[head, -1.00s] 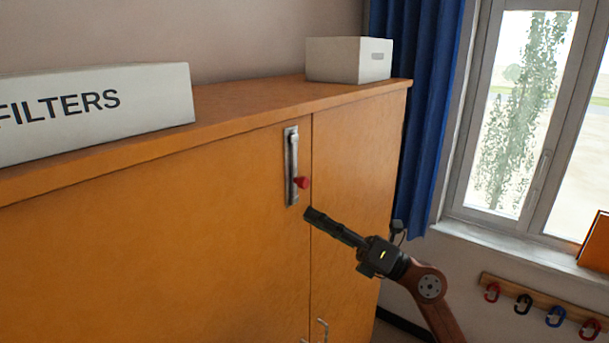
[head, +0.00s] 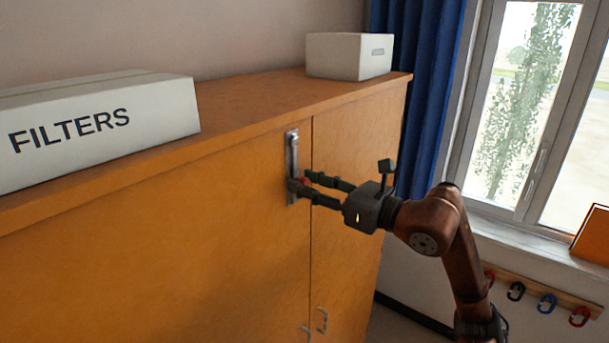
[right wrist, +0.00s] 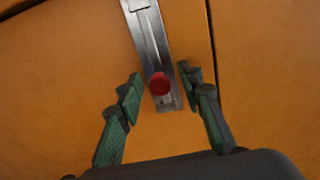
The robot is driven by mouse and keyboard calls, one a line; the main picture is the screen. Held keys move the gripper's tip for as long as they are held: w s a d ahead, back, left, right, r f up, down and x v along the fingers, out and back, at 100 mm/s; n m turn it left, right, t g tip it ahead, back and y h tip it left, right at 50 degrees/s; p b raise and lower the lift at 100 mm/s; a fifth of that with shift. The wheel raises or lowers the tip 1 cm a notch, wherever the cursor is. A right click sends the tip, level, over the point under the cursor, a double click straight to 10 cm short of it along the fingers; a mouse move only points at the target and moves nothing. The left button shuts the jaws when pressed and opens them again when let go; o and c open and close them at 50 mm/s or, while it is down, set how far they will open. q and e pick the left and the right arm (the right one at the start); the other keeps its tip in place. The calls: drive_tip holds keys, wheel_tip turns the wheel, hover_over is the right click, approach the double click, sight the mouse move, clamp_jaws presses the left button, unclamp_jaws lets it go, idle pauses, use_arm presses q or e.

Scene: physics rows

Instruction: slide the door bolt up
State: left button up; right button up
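The door bolt (head: 292,150) is a grey metal strip mounted upright on the orange cabinet door, just left of the door seam. Its red knob (head: 304,180) sits low on the strip, partly hidden by my fingers in the head view. My right gripper (head: 302,181) is at the knob with its fingers pointing at the door. In the right wrist view the bolt's red knob (right wrist: 160,83) lies between the two spread fingertips of my right gripper (right wrist: 160,75), with a visible gap on each side. My left gripper is not in view.
The orange cabinet (head: 220,240) has metal handles (head: 322,320) low on its doors. A FILTERS box (head: 100,125) and a smaller white box (head: 349,57) stand on top. A blue curtain (head: 428,90), a window and a hook rail (head: 550,290) are at right.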

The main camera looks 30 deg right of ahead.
drive_tip(key=shift+w+a, duration=0.25)
drive_tip(key=shift+w, duration=0.25)
clamp_jaws()
idle(0.4)
